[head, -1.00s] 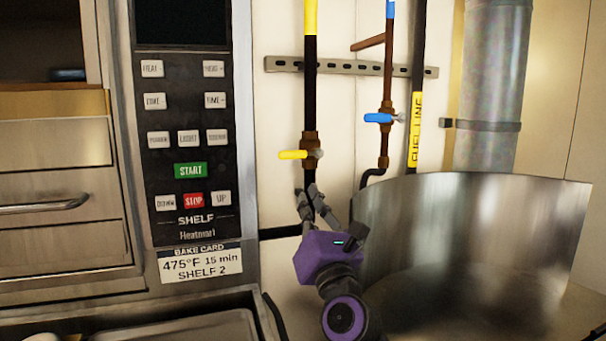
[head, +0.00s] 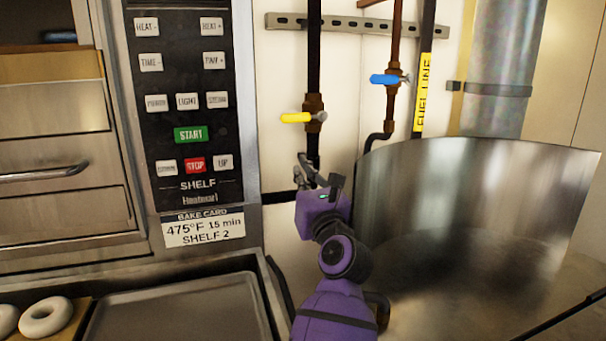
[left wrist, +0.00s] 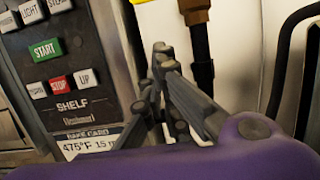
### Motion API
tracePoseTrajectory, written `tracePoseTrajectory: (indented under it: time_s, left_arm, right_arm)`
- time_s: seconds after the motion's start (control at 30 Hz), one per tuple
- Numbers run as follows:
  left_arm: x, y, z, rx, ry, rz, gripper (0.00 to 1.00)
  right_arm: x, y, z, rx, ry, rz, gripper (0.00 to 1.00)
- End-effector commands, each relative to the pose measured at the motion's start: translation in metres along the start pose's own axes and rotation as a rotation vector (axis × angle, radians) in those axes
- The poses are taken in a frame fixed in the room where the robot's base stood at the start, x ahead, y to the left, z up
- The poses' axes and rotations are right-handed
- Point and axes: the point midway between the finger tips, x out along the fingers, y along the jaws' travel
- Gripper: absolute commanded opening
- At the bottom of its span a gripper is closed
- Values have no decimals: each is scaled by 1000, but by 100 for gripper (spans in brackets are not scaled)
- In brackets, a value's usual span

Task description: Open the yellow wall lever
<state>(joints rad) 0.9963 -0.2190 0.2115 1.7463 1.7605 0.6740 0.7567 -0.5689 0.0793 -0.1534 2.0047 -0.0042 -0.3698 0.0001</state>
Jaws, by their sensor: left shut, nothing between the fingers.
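The yellow wall lever (head: 297,118) sits on a brass valve on a dark vertical pipe. It lies level, across the pipe, with its handle pointing left. In the left wrist view only the brass valve body (left wrist: 193,8) and a sliver of yellow show at the top edge. My left gripper (head: 302,164) is below the lever, in front of the pipe, and apart from the lever in the picture. Its fingers (left wrist: 160,60) are shut with nothing between them, pointing up toward the valve. My right gripper is not in view.
A blue lever (head: 385,79) is on the pipe to the right. A large metal kettle (head: 480,190) stands right of my arm. The oven control panel (head: 190,110) is close on the left. A tray (head: 180,315) and bagels (head: 46,317) are at the lower left.

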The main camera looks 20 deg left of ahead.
Motion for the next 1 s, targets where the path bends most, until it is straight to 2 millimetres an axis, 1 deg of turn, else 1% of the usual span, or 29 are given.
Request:
tracePoseTrajectory:
  time_s: [0.03, 0.1, 0.27, 0.3, 0.4, 0.5, 0.57, 0.8, 1.0]
  left_arm:
    - [14, 1, 5, 1, -5, 3, 0]
    - [29, 1, 5, 2, -5, 1, 0]
    - [62, 1, 4, 1, -5, 1, 0]
    - [65, 1, 10, -2, -5, 1, 0]
    - [68, 1, 29, -4, -7, 1, 0]
    - [70, 1, 37, -4, -5, 1, 0]
    - [70, 1, 40, -3, -4, 1, 0]
    - [71, 0, 39, 0, 0, 0, 0]
    - [71, 0, 39, 1, 0, 0, 0]
  right_arm:
    - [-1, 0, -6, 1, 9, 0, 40]
    - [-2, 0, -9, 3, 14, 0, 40]
    - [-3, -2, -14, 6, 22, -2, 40]
    - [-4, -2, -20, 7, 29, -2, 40]
    - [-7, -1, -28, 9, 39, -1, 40]
    - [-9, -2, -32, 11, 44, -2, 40]
    - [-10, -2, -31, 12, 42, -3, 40]
    - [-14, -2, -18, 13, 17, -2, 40]
    - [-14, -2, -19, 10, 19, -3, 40]
